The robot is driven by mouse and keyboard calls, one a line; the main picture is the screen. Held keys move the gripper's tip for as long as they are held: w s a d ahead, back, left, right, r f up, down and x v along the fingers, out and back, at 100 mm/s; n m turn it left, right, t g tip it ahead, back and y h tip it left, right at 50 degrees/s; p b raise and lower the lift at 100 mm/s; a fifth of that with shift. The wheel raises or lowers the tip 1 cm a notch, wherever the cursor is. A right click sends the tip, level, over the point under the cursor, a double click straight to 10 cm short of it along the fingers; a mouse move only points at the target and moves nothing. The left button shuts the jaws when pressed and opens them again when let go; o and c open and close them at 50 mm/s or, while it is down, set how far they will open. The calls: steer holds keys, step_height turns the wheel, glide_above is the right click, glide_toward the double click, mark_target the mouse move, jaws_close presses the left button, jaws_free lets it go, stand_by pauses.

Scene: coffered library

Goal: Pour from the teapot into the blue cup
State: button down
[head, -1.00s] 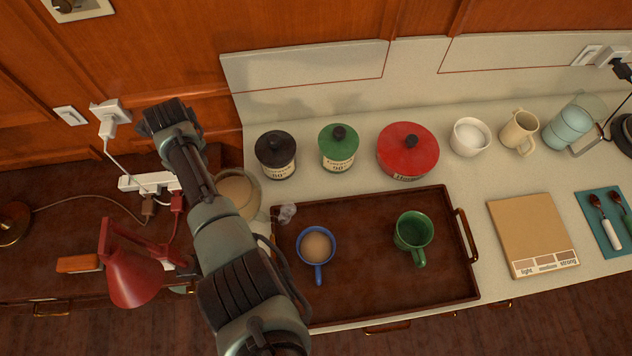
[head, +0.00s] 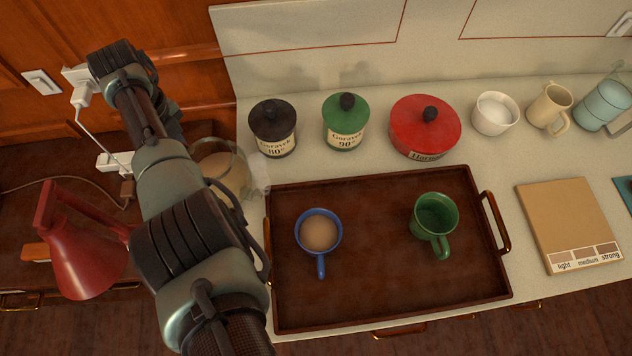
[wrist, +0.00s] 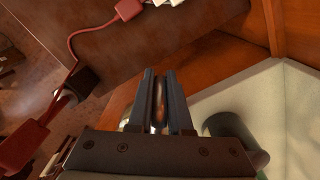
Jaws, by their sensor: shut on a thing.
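The teapot (head: 226,172) is a clear glass pot with milky brown liquid inside, partly hidden behind my arm at the tray's upper left. A pale, translucent patch beside it may be its spout or steam; I cannot tell. The blue cup (head: 301,234) stands upright on the left of the tray, holding light brown liquid. In the wrist view my gripper (wrist: 160,103) is shut on a narrow brownish thing, which I take to be the teapot's handle; the head view hides this grip. I see no stream between teapot and cup.
The brown tray (head: 375,275) also holds a green cup (head: 434,221). Black (head: 273,128), green (head: 345,122) and red (head: 424,127) canisters stand behind it. A white bowl (head: 495,113) and cream mug (head: 549,108) stand right. A red lamp (head: 85,255) is left of my arm.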

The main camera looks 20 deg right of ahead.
steer(key=shift+f, duration=0.1)
step_height(320, 180, up, 6)
steer(key=p, duration=0.5)
steer(key=shift+r, duration=0.2)
steer(key=shift+f, duration=0.15)
